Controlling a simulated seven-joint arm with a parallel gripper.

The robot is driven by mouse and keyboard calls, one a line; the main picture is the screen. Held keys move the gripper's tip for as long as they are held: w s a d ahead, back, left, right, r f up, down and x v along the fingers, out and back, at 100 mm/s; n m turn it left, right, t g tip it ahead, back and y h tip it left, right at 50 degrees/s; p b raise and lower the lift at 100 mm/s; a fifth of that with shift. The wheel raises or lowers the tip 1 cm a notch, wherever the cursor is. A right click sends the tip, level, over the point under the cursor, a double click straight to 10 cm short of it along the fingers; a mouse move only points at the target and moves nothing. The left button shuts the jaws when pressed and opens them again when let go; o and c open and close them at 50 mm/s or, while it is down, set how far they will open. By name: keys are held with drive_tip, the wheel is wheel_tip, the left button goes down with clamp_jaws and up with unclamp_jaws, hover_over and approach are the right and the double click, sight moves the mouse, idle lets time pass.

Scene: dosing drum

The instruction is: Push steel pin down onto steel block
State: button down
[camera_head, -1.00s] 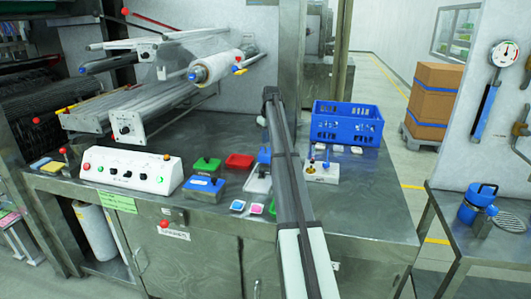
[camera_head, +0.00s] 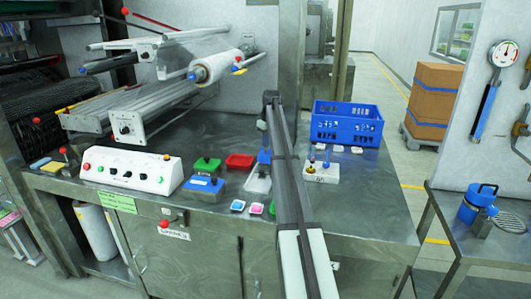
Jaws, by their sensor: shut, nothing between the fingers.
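A small pale block (camera_head: 321,173) stands on the steel bench, just right of my arm. Upright pins with blue knobs (camera_head: 326,164) show on it. Whether these are the steel pin and steel block is too small to tell. A grey metal block (camera_head: 480,227) with a blue knob stands on the right side table. My dark arm link rises through the middle of the picture to a joint at the back of the bench.
A blue crate (camera_head: 346,124) stands behind the pale block, with several small white pieces in front of it. A white control box (camera_head: 130,170), a green-topped block (camera_head: 206,164) and a red tray (camera_head: 240,161) lie left of my arm. The bench's front right is clear.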

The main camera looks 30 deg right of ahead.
drive_tip(key=shift+f, duration=0.2)
idle(0.6)
wheel_tip(320, 180, up, 9)
idle(1.3)
idle(0.3)
